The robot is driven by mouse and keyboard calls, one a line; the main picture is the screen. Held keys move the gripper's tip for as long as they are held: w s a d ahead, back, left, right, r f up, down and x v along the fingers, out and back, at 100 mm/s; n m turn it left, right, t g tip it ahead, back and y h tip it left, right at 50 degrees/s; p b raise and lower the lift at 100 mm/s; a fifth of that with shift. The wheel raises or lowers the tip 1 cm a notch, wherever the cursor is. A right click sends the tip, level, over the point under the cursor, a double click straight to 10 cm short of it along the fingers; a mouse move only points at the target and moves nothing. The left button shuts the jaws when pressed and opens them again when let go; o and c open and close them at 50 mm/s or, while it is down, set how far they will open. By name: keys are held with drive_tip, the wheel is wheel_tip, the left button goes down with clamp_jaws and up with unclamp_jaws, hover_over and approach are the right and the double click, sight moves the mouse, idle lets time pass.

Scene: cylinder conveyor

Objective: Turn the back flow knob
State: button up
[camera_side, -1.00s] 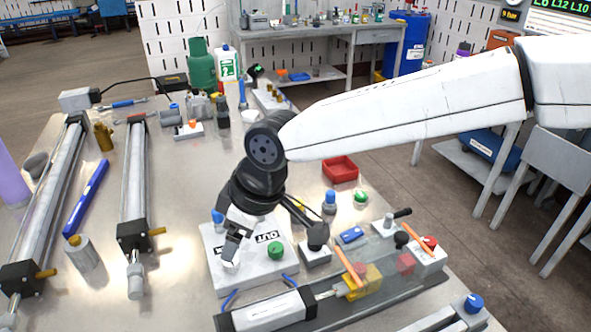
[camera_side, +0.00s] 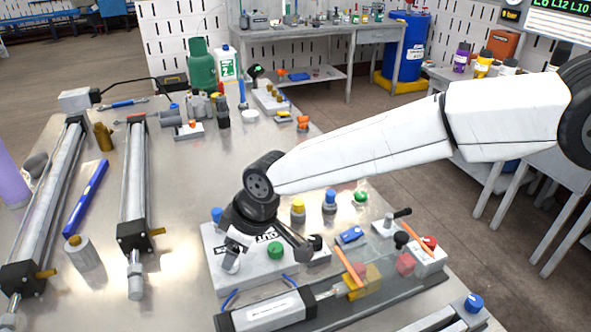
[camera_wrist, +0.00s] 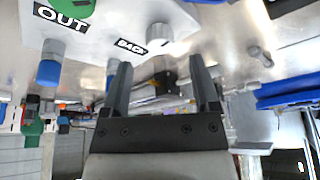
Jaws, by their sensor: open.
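The valve block (camera_side: 283,267) is white with labels; in the wrist view its BACK label (camera_wrist: 132,47) and OUT label (camera_wrist: 60,18) show. A silver knob (camera_wrist: 160,36) stands beside the BACK label; in the side view a silver knob (camera_side: 231,263) shows at the block's front left. A green knob (camera_side: 276,250) and a blue knob (camera_side: 217,214) are on the same block. My gripper (camera_wrist: 160,63) is open and empty. In the wrist view the silver knob appears just above the gap between its fingertips. Whether a finger touches it, I cannot tell.
A lever valve (camera_side: 400,213) stands farther right.

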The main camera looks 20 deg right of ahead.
drive_tip(key=shift+x, duration=1.9)
clamp_jaws()
